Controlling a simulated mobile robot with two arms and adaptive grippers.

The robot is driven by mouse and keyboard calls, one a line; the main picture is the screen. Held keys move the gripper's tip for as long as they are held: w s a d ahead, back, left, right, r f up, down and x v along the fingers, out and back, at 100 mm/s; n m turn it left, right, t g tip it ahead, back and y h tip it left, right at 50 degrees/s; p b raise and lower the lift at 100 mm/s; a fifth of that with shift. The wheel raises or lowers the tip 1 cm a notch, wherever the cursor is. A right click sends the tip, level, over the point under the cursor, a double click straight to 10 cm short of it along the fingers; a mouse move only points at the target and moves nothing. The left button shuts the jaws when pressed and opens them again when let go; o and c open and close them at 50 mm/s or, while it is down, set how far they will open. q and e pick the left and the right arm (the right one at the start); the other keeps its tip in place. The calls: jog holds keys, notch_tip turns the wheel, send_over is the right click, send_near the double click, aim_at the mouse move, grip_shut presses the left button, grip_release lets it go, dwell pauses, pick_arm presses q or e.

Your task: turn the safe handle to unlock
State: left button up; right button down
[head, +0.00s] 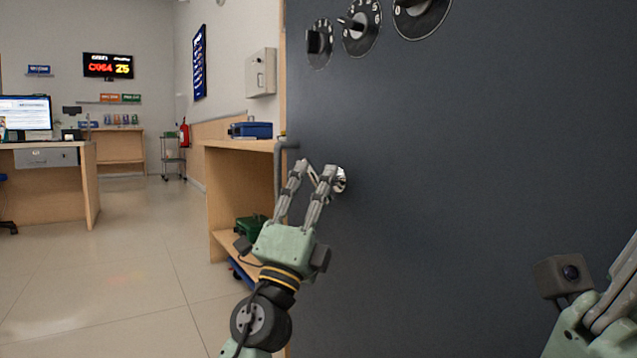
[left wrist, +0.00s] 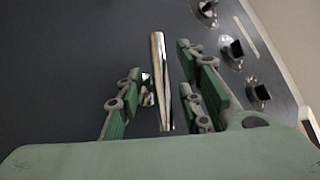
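The dark grey safe door (head: 450,180) fills the right of the head view. Its chrome handle (left wrist: 159,80) is a straight bar on a small hub in the left wrist view. In the head view, a shiny chrome part (head: 341,180) shows just right of my left fingertips; the rest is largely hidden. My left gripper (head: 316,167) is open at the handle. Its fingers lie on either side of the bar, with visible gaps and no clear contact. Part of my right gripper (head: 590,325) shows at the lower right; its fingertips are out of frame.
Several dials (head: 360,25) sit high on the door. A grey bent bar (head: 278,165) stands by the door's left edge, beside my left fingers; I cannot tell what it belongs to. A wooden shelf unit (head: 235,190) stands left of the door. Open floor (head: 130,260) lies further left.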

pick_arm(q)
jog(key=v, duration=0.6)
jog(key=shift+f, duration=0.1)
